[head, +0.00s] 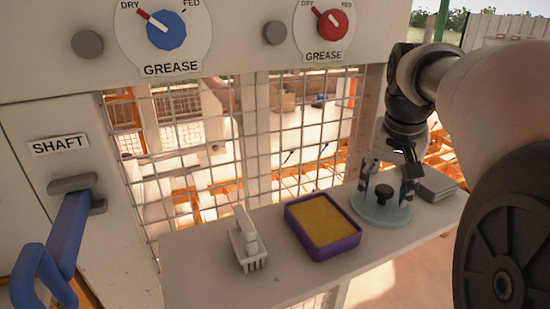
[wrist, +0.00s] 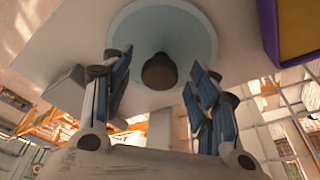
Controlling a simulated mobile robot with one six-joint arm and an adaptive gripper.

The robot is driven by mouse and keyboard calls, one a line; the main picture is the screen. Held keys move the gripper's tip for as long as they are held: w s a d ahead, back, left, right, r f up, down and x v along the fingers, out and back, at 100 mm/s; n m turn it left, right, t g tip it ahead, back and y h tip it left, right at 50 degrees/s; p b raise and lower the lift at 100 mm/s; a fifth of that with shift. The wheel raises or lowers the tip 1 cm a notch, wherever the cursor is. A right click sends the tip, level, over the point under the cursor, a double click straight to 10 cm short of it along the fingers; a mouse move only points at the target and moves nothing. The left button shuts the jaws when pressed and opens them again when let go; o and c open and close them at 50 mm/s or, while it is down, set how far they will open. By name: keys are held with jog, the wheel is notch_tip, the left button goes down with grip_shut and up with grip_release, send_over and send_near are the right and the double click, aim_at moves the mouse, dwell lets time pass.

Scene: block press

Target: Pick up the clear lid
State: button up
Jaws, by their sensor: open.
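The clear lid (head: 370,208) is a pale, bluish see-through disc with a dark knob (head: 384,192) standing up at its middle. It lies at the right part of the shelf, between a purple tray and a grey box. My gripper (head: 387,178) is above the lid, pointing down, with its fingers apart on either side of the knob. In the wrist view the lid (wrist: 190,30) fills the upper middle, and the knob (wrist: 160,72) sits between the open fingers of my gripper (wrist: 158,85). The fingers do not appear to touch the knob.
The purple tray (head: 333,250) with a yellow filling lies left of the lid. A white brush-like tool (head: 246,245) is further left on the shelf (head: 200,270). The grey box (head: 437,184) is close on the right. A wire mesh (head: 225,140) stands behind the shelf.

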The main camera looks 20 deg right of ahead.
jog(key=shift+f, duration=0.4)
jog(key=c, duration=1.2)
